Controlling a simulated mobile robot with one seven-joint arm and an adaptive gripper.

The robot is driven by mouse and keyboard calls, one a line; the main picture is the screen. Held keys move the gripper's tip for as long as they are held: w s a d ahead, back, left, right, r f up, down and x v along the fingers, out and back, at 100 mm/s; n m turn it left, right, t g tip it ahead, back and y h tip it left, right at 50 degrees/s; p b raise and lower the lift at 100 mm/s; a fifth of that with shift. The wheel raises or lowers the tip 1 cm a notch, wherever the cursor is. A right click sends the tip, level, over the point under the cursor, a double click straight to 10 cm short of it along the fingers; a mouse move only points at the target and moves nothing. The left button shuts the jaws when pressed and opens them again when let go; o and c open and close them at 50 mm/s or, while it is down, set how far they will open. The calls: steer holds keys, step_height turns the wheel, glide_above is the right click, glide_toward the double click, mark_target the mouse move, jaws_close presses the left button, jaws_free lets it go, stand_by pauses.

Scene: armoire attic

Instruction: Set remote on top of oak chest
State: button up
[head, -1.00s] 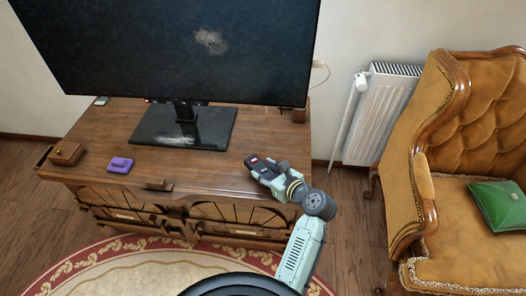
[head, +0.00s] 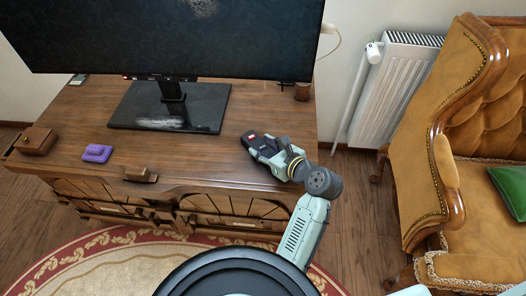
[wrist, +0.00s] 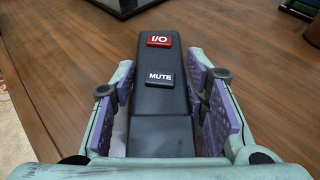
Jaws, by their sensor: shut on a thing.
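The remote (wrist: 162,85) is black, with a red I/O button and a MUTE button on its face. It also shows in the head view (head: 248,138). My gripper (wrist: 163,95) is shut on its sides with purple pads; the same gripper is over the right part of the chest in the head view (head: 264,149). The oak chest (head: 215,165) is a wide, dark wooden cabinet with carved front panels. The remote is over its top, with its button side up; I cannot tell whether it touches the wood.
A large television (head: 170,40) stands on a black base (head: 170,108) on the chest. A wooden box (head: 36,141), a purple item (head: 97,153) and a small brown item (head: 140,174) lie along its left and front. An armchair (head: 445,150) and radiator (head: 395,90) stand at right.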

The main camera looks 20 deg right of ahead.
stand_by(0.3)
steer(key=o, duration=1.2)
steer(key=shift+f, duration=0.15)
steer(key=shift+s+r, duration=0.1)
steer(key=shift+r, duration=0.1)
steer(key=v, duration=1.1)
steer(key=shift+s+d+r, duration=0.1)
steer(key=shift+s+d, duration=0.15)
steer(key=shift+s, duration=0.05)
steer(key=shift+w, duration=0.1)
